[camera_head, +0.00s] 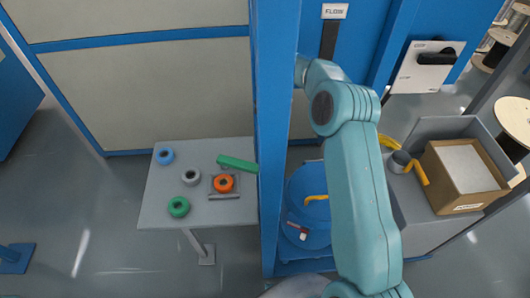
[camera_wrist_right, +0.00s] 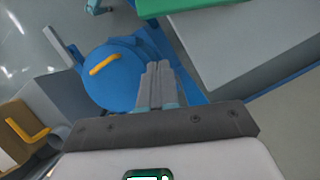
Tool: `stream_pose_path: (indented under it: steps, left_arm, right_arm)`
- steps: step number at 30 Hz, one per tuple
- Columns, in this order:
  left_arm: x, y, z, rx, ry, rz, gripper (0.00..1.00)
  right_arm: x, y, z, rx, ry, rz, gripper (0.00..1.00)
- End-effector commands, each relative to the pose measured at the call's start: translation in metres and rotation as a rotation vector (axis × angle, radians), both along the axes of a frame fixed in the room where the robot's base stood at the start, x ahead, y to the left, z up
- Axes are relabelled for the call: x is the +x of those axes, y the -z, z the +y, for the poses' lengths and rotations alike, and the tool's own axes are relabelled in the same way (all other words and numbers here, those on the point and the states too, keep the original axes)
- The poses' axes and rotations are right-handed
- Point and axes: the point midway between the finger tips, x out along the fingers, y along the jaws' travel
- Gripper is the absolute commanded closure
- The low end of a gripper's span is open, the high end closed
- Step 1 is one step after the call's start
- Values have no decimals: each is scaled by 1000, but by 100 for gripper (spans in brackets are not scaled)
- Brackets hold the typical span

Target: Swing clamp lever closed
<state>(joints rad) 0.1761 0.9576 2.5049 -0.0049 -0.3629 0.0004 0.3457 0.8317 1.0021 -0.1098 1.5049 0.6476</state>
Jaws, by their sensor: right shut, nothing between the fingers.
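No part is clearly marked as the clamp lever. A yellow bar (camera_head: 316,197) lies across the top of a round blue drum (camera_head: 305,222). In the right wrist view the yellow bar (camera_wrist_right: 110,58) crosses the blue round lid (camera_wrist_right: 112,88). My right gripper (camera_wrist_right: 160,66) is shut and empty, its fingertips overlapping the lid's right side in the picture; contact cannot be told. Yellow handles (camera_head: 421,173) also show at a grey cylinder (camera_head: 398,162). My left gripper is out of view.
A blue post (camera_head: 279,130) stands left of my right arm. A grey table (camera_head: 158,205) holds coloured rings and a green bar (camera_head: 237,164). A cardboard box (camera_head: 465,208) sits in a grey bin (camera_head: 440,128) at right. A black handle (camera_head: 436,58) is on a white panel.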

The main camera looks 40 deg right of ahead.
Motion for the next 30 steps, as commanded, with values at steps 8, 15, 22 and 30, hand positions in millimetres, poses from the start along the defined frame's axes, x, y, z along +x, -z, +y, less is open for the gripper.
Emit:
stream_pose_path:
  steps: [8, 15, 22, 30]
  left_arm:
    - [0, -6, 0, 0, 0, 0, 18]
    - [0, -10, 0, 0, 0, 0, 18]
    - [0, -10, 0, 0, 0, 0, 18]
    - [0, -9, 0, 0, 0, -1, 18]
  right_arm:
    - [-19, 31, 23, 0, -4, 1, 100]
    - [-31, 32, 40, 1, -2, 1, 100]
    - [-33, 33, 42, 0, -2, -1, 100]
    - [-33, 33, 43, 1, 6, -1, 100]
